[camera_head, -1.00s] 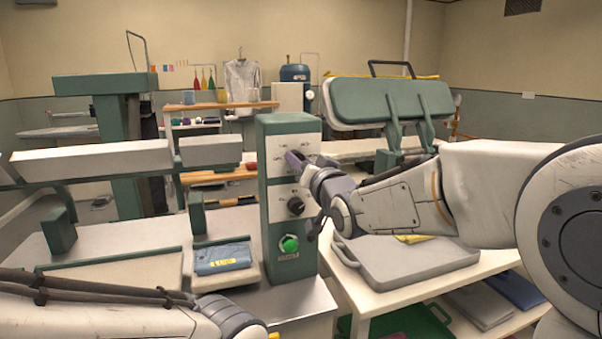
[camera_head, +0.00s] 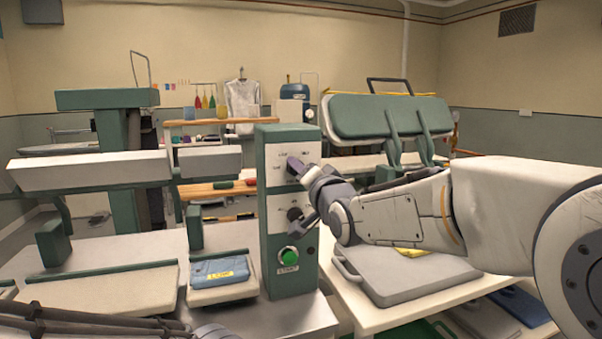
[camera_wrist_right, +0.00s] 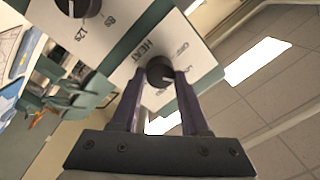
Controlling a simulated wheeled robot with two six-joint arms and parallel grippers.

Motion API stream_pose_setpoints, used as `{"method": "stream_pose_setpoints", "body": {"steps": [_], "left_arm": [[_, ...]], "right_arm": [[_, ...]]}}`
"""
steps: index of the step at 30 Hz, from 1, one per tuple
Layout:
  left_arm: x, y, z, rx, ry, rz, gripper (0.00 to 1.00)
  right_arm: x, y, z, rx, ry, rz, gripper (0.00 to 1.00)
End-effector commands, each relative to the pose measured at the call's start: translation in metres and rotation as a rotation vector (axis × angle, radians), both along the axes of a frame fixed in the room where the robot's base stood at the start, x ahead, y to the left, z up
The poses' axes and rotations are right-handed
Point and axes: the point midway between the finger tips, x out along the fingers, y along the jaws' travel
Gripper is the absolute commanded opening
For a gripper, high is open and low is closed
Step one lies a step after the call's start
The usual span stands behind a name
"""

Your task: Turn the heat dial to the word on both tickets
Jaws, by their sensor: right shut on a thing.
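A green control box (camera_head: 268,200) with a white front panel stands in the middle of the head view. Its upper black knob, the heat dial (camera_wrist_right: 160,72), sits by the printed word HEAT in the right wrist view. My right gripper (camera_wrist_right: 159,80) is shut on the dial, one finger on each side. The dial's setting is not clear to me. A yellow piece (camera_head: 412,251), possibly the other ticket, lies at the right. My left gripper is out of view.
A second black knob (camera_head: 295,213) with seconds marks and a green button (camera_head: 289,255) are lower on the box. A grey board (camera_head: 430,275) lies on the right table. A green padded press head (camera_head: 388,117) stands behind. My left arm is at the bottom left.

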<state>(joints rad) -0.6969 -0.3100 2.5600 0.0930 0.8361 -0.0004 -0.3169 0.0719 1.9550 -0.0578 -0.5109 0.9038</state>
Motion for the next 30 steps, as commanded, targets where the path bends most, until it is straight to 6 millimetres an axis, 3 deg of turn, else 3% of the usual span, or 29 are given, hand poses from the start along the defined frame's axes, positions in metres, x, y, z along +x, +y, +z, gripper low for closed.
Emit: {"method": "stream_pose_setpoints", "body": {"steps": [6,7,9,20,23,30], "left_arm": [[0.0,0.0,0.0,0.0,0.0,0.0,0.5],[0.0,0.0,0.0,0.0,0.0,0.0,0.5],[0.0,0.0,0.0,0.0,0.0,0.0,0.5],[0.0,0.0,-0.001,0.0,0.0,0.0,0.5],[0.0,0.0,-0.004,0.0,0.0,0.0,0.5],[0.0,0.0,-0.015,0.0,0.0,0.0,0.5]], "right_arm": [[0.0,0.0,-0.001,-0.001,0.001,0.0,0.0],[0.0,0.0,-0.001,-0.001,0.001,0.0,0.53],[0.0,0.0,-0.001,-0.001,0.001,0.0,0.75],[-0.003,-0.001,-0.001,-0.001,0.0,0.0,0.75],[-0.013,-0.005,-0.001,-0.001,-0.002,0.0,0.75],[-0.057,-0.021,-0.004,0.0,-0.002,-0.001,0.75]]}}
